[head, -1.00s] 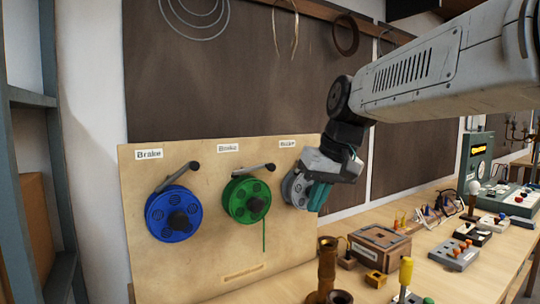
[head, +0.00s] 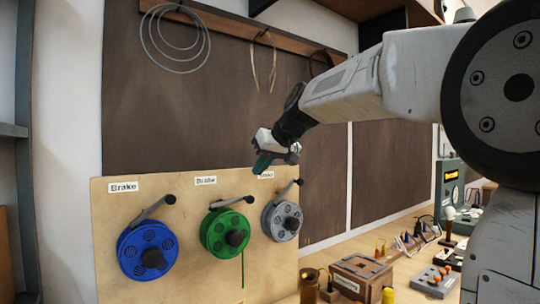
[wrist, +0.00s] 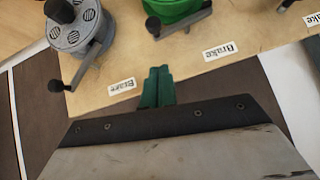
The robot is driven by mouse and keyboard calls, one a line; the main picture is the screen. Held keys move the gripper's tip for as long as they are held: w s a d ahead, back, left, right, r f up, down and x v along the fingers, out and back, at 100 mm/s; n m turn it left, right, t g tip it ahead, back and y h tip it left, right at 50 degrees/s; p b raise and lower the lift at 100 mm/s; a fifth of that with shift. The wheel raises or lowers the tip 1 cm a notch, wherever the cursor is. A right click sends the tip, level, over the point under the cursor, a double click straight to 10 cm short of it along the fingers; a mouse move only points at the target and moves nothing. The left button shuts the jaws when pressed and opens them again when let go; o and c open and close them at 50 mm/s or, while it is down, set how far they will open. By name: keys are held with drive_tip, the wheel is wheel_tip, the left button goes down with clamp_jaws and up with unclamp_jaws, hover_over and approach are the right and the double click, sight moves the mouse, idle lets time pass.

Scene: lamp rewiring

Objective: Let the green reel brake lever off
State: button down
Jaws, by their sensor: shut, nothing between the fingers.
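The green reel (head: 218,243) hangs on the upright wooden board, with a green wire hanging below it. Its brake lever (head: 232,202) is a grey bar with a dark knob, lying across the reel's top and sloping slightly up to the right. In the wrist view the green reel (wrist: 168,10) is cut by the top edge, with its lever (wrist: 184,20) beside it. My gripper (head: 262,165) is shut and empty, in front of the board's top edge, above and right of the green reel. Its teal fingers show in the wrist view (wrist: 157,85), apart from the lever.
A blue reel (head: 135,252) is left of the green one and a grey reel (head: 284,222) right, each with a similar lever. "Brake" labels (head: 123,187) sit above; my gripper partly covers the right one. The bench (head: 330,250) at right holds a wooden box and switch blocks.

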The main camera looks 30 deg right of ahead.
drive_tip(key=shift+w+a+f, duration=0.15)
drive_tip(key=shift+w+f, duration=0.05)
drive_tip(key=shift+f, duration=0.7)
drive_tip(key=shift+w+a+f, duration=0.15)
drive_tip(key=shift+a+f, duration=0.05)
drive_tip(key=shift+f, duration=0.65)
drive_tip(key=shift+w+a+f, duration=0.15)
drive_tip(key=shift+w+f, duration=0.05)
drive_tip(key=shift+f, duration=0.7)
drive_tip(key=shift+d+f, duration=0.2)
drive_tip(key=shift+f, duration=0.9)
drive_tip(key=s+d+r, duration=0.2)
drive_tip(key=s+r, duration=0.1)
drive_tip(key=r, duration=0.3)
drive_tip(key=s+d+r, duration=0.2)
drive_tip(key=s+r, duration=0.1)
drive_tip(key=r, duration=0.3)
drive_tip(key=shift+s, duration=0.3)
